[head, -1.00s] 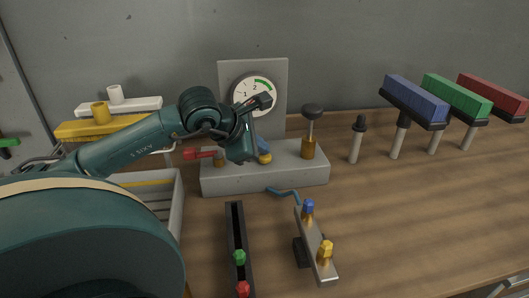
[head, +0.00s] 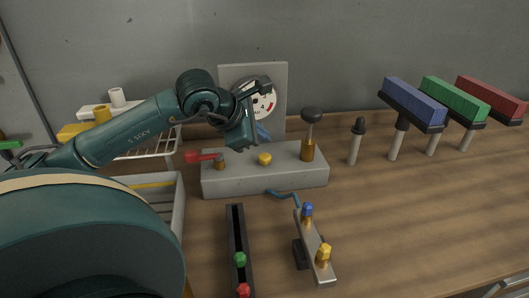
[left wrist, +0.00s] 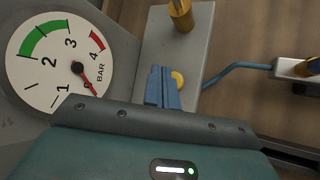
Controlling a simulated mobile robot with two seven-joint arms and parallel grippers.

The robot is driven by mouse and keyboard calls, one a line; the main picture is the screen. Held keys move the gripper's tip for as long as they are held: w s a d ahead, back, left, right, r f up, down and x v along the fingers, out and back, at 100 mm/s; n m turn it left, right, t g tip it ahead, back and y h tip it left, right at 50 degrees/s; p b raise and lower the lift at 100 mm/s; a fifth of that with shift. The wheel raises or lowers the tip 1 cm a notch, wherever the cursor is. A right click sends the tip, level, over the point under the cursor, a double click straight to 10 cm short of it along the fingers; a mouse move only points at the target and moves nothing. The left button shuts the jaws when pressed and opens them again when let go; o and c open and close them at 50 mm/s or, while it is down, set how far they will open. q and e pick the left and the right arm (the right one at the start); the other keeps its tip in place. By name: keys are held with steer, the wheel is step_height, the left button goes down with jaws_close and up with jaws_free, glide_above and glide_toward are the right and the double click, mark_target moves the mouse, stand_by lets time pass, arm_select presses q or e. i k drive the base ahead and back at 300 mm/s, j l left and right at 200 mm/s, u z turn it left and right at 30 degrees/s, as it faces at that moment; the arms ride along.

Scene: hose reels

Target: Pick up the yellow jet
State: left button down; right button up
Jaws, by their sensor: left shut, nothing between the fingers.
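The yellow jet (head: 323,253) stands at the near end of a slim metal holder bar (head: 314,245) on the table, below centre in the head view. A blue jet (head: 307,209) sits at the bar's far end. My left gripper (head: 263,132) is well behind the yellow jet, in front of the gauge and above the grey block. Its blue fingers (left wrist: 163,88) are shut and empty in the left wrist view. They overlap a yellow knob (left wrist: 177,79) there. The yellow jet itself cannot be made out clearly in that view. My right gripper is not in view.
The grey block (head: 290,180) carries a red lever (head: 202,156), a yellow knob and a black-topped plunger (head: 310,135). A black rail (head: 237,228) holds a green jet (head: 239,259) and a red jet (head: 243,289). Brushes stand at the right.

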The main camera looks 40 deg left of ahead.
mark_target(324, 250)
steer(key=k+l, duration=0.75)
steer(key=l, duration=0.25)
steer(key=k+l, duration=0.4)
steer(key=l, duration=0.1)
